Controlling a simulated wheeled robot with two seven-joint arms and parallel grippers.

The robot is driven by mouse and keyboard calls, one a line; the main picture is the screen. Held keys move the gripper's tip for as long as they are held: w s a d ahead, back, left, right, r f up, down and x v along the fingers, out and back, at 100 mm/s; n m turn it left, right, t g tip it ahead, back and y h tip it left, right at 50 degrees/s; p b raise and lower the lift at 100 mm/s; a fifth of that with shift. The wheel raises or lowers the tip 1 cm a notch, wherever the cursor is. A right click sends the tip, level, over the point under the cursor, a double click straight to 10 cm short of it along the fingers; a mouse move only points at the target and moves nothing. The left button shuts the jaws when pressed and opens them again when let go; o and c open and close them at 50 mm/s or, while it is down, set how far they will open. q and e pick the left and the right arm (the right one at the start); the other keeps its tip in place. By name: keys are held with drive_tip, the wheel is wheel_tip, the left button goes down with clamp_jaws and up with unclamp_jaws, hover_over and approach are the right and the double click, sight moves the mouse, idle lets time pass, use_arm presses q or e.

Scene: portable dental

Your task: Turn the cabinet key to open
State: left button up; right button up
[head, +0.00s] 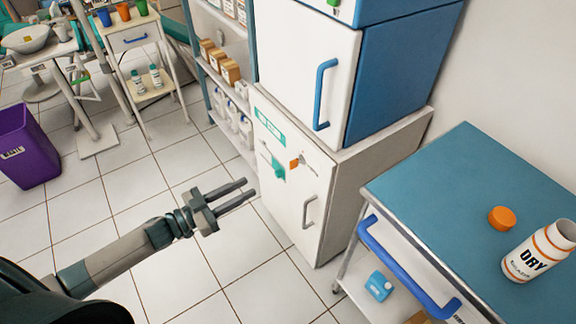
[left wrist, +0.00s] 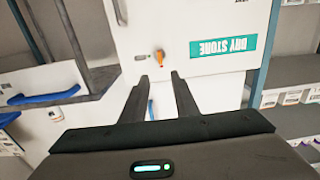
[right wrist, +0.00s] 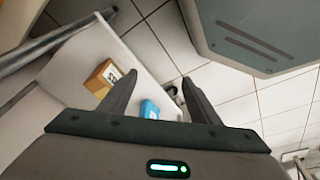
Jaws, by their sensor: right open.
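The white cabinet (head: 331,195) stands in the middle of the head view, with a teal label (head: 270,128) and a grey handle (head: 308,213) on its door. An orange key (head: 295,163) sits in the door; it also shows in the left wrist view (left wrist: 159,58), close to a small grey plate. My left gripper (head: 250,187) is open and empty, in front of the door and apart from the key. In the left wrist view the key lies just beyond the fingertips (left wrist: 160,77). My right gripper (right wrist: 158,78) is open and empty, seen only in the right wrist view.
A blue-topped cart (head: 450,180) stands at the right with a white bottle (head: 538,252) and an orange cap (head: 501,218). A blue box (head: 379,286) is on its lower shelf. A purple bin (head: 27,150) stands far left. Tiled floor is clear before the cabinet.

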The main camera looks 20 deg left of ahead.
sight(295, 163)
use_arm(q)
drive_tip(key=x, duration=1.5)
drive_tip(key=shift+w+d+p, duration=0.2)
drive_tip(key=shift+w+p, duration=0.05)
drive_tip(key=shift+p, duration=0.05)
use_arm(e)
drive_tip(key=shift+x, duration=0.9)
use_arm(q)
drive_tip(key=shift+c, duration=0.3)
